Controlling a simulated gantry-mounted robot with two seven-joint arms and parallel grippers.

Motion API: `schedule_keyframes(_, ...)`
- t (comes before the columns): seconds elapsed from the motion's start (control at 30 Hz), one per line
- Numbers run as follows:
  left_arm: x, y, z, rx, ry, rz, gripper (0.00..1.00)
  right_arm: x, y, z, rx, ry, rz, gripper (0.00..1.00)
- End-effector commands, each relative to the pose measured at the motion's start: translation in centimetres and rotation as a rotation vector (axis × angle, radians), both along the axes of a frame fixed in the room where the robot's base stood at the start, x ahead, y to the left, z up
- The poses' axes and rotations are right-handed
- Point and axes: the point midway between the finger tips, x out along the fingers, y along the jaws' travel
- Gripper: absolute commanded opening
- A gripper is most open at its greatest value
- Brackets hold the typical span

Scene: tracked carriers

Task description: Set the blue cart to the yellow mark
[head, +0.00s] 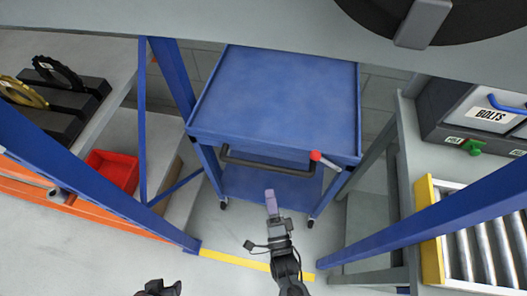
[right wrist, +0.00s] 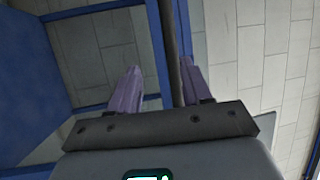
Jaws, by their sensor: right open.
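The blue cart (head: 275,95) stands upright in the middle of the head view, with a flat top tray, a lower shelf (head: 265,187) and casters. Its dark handle (head: 265,164) runs along the near side, close to a red knob (head: 315,156). The yellow mark (head: 235,258) is a floor stripe in front of the cart, partly hidden by my right arm. My right gripper (head: 271,200) is open just on the near side of the handle. In the right wrist view a dark bar (right wrist: 168,35) lines up between its purple fingers (right wrist: 155,92); contact cannot be told. My left gripper (head: 158,289) shows only partly at the bottom edge.
Blue frame posts (head: 172,75) slant down on both sides of the cart. A bench with a red bin (head: 112,170) is left. A table with a BOLTS box (head: 490,113) and a roller conveyor (head: 480,245) are right. Open floor lies near the stripe.

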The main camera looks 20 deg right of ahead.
Motion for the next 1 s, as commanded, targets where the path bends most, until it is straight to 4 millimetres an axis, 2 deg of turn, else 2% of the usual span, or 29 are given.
schedule_keyframes(0.03, 0.0, 0.0, 0.8, 0.0, 0.001, 0.0, 0.43, 0.3, 0.1, 1.2, 0.003, -0.007, -0.001, 0.48)
schedule_keyframes(0.1, 0.0, 0.0, 1.0, 0.0, 0.001, 0.0, 0.43, 0.7, 0.1, 1.6, 0.005, -0.012, -0.002, 0.48)
schedule_keyframes(0.33, 0.0, 0.0, 0.3, 0.002, 0.004, -0.001, 0.43, 2.8, -0.3, 2.0, 0.004, -0.017, -0.002, 0.48)
schedule_keyframes(0.7, -0.1, 0.3, -0.8, 0.013, 0.004, -0.008, 0.43, 8.5, -1.2, 3.1, 0.003, -0.017, -0.002, 0.48)
schedule_keyframes(1.0, -0.1, 0.3, -1.3, 0.012, 0.004, -0.007, 0.43, 10.9, -1.6, 3.6, 0.003, -0.014, -0.002, 0.48)
